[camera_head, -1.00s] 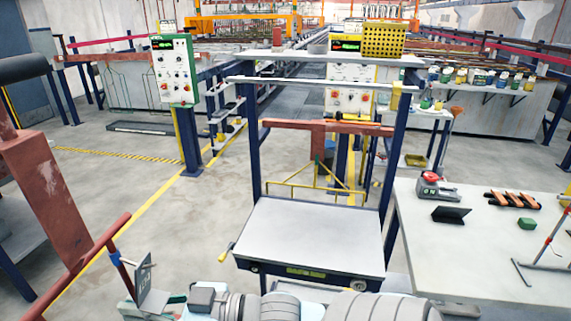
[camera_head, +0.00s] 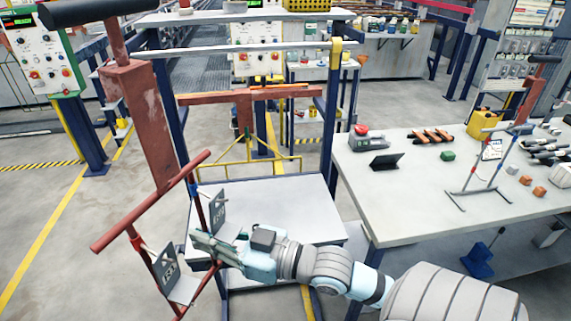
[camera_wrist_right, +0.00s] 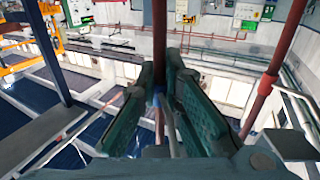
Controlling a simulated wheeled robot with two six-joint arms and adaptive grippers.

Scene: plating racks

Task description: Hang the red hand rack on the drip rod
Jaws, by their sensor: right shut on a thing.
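The red hand rack (camera_head: 145,130) stands large at the left of the head view. It has a dark round bar on top, a thick red post, a slanting red crossbar and thin red rods with grey marked plates. My right gripper (camera_head: 205,243) is shut at the rack's lower part. In the right wrist view, the gripper's green fingers (camera_wrist_right: 165,95) close around a dark red rod. The rack is tilted and in front of the cart, apart from the pale drip rod (camera_head: 240,48), which spans the blue uprights. My left gripper is not in view.
The cart's flat grey tray (camera_head: 290,205) lies below the drip rod; a reddish beam (camera_head: 290,91) and yellow frame show behind. A white table (camera_head: 400,205) at right bears tools, small blocks and a stand (camera_head: 480,165). Open floor lies at left.

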